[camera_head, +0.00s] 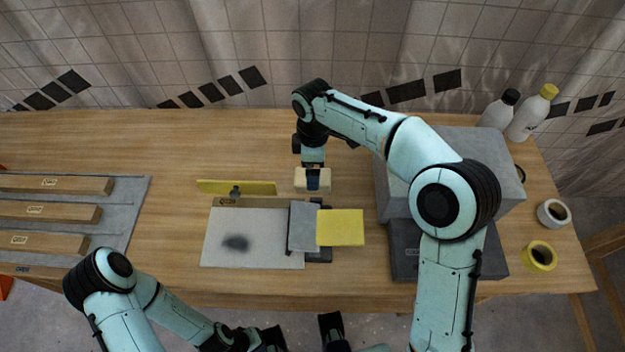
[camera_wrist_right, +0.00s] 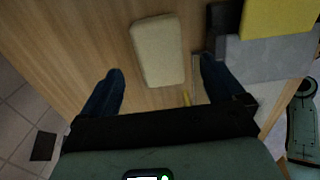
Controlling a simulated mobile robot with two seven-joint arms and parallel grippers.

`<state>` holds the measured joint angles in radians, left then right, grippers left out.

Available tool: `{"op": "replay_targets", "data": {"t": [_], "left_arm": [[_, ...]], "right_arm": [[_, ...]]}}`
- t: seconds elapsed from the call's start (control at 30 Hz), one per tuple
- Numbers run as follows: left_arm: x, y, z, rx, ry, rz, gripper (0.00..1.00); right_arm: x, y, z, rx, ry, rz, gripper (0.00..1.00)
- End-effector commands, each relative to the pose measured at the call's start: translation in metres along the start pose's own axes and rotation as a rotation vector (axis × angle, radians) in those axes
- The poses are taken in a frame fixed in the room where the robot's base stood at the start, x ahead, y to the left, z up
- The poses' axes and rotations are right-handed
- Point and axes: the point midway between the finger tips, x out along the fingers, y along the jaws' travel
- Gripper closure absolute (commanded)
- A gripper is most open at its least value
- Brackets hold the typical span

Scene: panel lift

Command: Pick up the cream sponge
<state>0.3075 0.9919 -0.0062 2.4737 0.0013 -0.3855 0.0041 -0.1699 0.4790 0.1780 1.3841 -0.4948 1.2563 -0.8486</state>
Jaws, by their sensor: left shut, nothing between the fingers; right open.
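The cream sponge (camera_head: 300,181) is a small pale block with rounded corners, lying on the wooden table behind the grey and yellow pieces. My right gripper (camera_head: 313,182) reaches down over it and hides part of it. In the right wrist view, the sponge (camera_wrist_right: 160,48) shows ahead of the right gripper (camera_wrist_right: 162,66), in line with the gap between its open fingers. I cannot tell whether they touch it. My left gripper (camera_head: 276,338) is low at the front edge of the head view, shut and empty, partly cut off and far from the sponge.
Close by are a yellow strip (camera_head: 210,187), a smudged pale panel (camera_head: 270,225), a grey piece (camera_head: 302,222) and a yellow piece (camera_head: 342,227). A large grey box (camera_head: 490,150) stands right. Bottles (camera_head: 497,113) and tape rolls (camera_head: 540,256) are farther right. The back left table is clear.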

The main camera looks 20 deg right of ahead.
Motion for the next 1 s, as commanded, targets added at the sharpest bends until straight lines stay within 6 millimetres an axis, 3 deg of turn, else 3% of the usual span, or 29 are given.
{"op": "replay_targets", "data": {"t": [0.17,0.43,0.77,0.93,1.0], "left_arm": [[0.002,-0.001,0.000,0.000,0.000,0.000,1.00],[0.007,-0.002,-0.002,0.000,0.004,0.001,1.00],[0.007,-0.002,-0.002,0.001,0.005,0.001,1.00],[0.007,-0.002,-0.002,0.001,0.005,0.001,1.00],[0.007,-0.002,-0.002,0.001,0.005,0.001,1.00]], "right_arm": [[0.012,0.000,0.001,0.001,-0.001,-0.001,0.04],[0.051,-0.002,0.003,0.000,-0.001,-0.002,0.04],[0.058,-0.001,0.003,0.001,0.001,0.001,0.04],[0.058,-0.001,0.003,0.001,0.001,0.001,0.59],[0.058,-0.001,0.003,0.001,0.001,0.001,0.59]]}}
